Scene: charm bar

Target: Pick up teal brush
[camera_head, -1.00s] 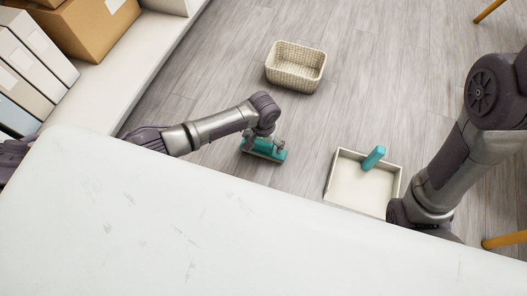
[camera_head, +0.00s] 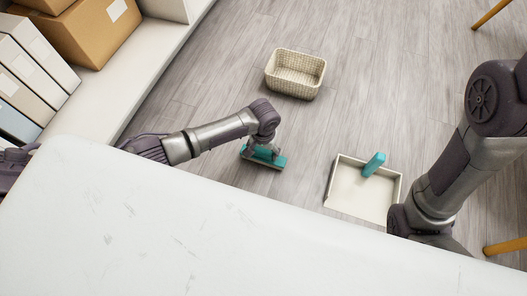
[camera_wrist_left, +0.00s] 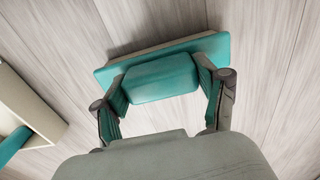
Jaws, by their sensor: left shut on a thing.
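The teal brush (camera_head: 276,161) is at the floor, left of the dustpan, in the head view. It has a wide teal top with a pale lower edge. My left gripper (camera_head: 264,148) is over it, and my wrist hides part of the brush. In the left wrist view, the two fingers of my left gripper (camera_wrist_left: 162,78) are closed on both sides of the brush's raised teal block (camera_wrist_left: 160,82). I cannot tell whether the brush touches the floor. My right arm comes down at the right, and its gripper is hidden behind the white tabletop.
A pale dustpan (camera_head: 352,199) with a teal handle (camera_head: 373,164) lies to the right of the brush. A woven basket (camera_head: 295,73) stands farther back. The white tabletop (camera_head: 190,220) fills the foreground. Boxes and binders stand on a white shelf (camera_head: 125,65) at left.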

